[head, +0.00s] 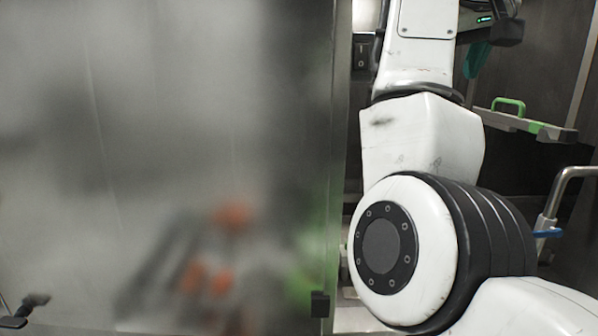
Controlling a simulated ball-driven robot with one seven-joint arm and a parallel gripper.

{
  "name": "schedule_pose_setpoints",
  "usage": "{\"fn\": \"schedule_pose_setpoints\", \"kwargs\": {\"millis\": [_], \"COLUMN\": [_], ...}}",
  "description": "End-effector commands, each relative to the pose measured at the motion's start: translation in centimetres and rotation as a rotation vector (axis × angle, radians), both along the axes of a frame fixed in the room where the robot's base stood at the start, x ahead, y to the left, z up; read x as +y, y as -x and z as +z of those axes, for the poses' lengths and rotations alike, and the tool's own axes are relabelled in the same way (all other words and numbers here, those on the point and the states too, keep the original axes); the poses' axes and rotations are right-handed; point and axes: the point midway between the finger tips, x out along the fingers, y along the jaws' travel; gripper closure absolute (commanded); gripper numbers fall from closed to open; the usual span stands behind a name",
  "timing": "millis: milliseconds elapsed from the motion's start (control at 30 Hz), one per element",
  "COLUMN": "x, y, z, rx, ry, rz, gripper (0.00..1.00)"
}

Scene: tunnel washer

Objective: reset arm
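My white arm fills the right half of the head view, with its large round joint in front and its upper links rising out of the top edge. At the upper right, partly behind the arm, a dark part with a small green light (490,20) shows. It looks like the hand end with my gripper, but no fingertips can be made out. Whether it is open or shut, or holds anything, cannot be seen.
A large hazy grey panel (150,120) fills the left, with blurred orange and green shapes on it. A grey ledge (500,121) with a green handle (509,104) and a metal pipe (558,200) stand at right. A dark switch (361,55) sits behind the arm.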

Motion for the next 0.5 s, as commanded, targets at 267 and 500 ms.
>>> {"fn": "schedule_pose_setpoints", "kwargs": {"millis": [267, 500], "x": [-0.4, -1.0], "y": [-0.8, -1.5], "z": [-3.4, -8.1], "rx": [0.018, 0.041], "ry": [0.005, 0.010], "rz": [-0.016, -0.034], "gripper": [0.49, 0.49]}}
